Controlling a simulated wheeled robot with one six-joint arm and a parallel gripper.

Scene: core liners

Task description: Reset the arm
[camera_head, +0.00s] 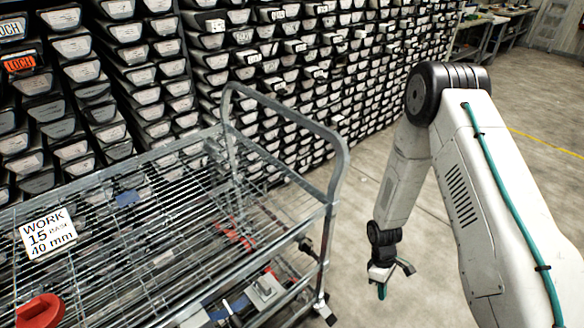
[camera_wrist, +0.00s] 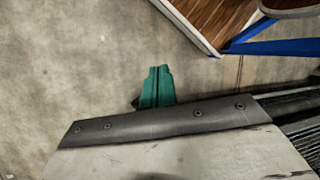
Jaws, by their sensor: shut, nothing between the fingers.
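My gripper (camera_head: 382,290) hangs low over the concrete floor at the end of my bent white arm, to the right of the wire cart. Its teal fingers point downward. In the wrist view the teal fingertips (camera_wrist: 157,86) are closed together with nothing between them, over bare floor. The gripper touches nothing that I can see.
A metal cart (camera_head: 335,180) with wire shelves and a tube handle stands at the left. A wall of labelled core liners (camera_head: 270,60) rises behind it. In the wrist view a wood-topped thing (camera_wrist: 215,20) with a blue edge lies upper right.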

